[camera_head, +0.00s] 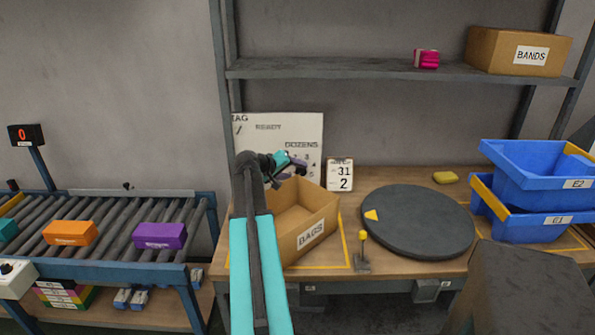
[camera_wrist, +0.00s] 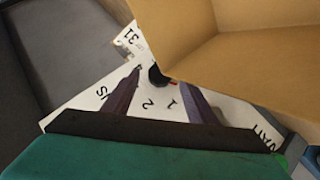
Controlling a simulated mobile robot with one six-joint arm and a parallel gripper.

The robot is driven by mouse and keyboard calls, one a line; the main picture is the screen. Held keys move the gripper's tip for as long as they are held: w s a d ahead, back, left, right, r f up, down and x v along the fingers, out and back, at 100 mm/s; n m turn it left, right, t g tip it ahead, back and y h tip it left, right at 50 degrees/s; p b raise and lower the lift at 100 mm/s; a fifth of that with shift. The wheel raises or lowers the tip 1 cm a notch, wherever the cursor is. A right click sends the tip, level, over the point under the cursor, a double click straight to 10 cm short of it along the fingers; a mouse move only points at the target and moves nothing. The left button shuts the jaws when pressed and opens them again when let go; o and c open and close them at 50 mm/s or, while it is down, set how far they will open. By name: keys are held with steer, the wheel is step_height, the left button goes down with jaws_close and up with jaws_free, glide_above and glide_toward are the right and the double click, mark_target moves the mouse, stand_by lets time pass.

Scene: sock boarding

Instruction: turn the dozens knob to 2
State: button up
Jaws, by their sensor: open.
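The white panel (camera_head: 262,150) stands at the back of the bench, with DOZENS and numerals printed on it. In the head view my gripper (camera_head: 299,164) is in front of the DOZENS area and hides the knob. In the wrist view the black dozens knob (camera_wrist: 156,74) shows in part at the fingertips, its far side cut off by the carton. A small red mark shows at its right side, nearer the printed 1 than the 2. My gripper (camera_wrist: 153,80) is open, fingers apart and pointing at the knob; I cannot tell whether they touch it.
A card reading 31 and 2 (camera_head: 340,174) is right of the panel. A dark round turntable (camera_head: 415,222) and blue bins (camera_head: 535,175) are farther right.

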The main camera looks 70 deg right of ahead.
mark_target(301, 170)
steer(key=shift+x, duration=1.45)
steer(key=shift+c, duration=0.4)
steer(key=c, duration=1)
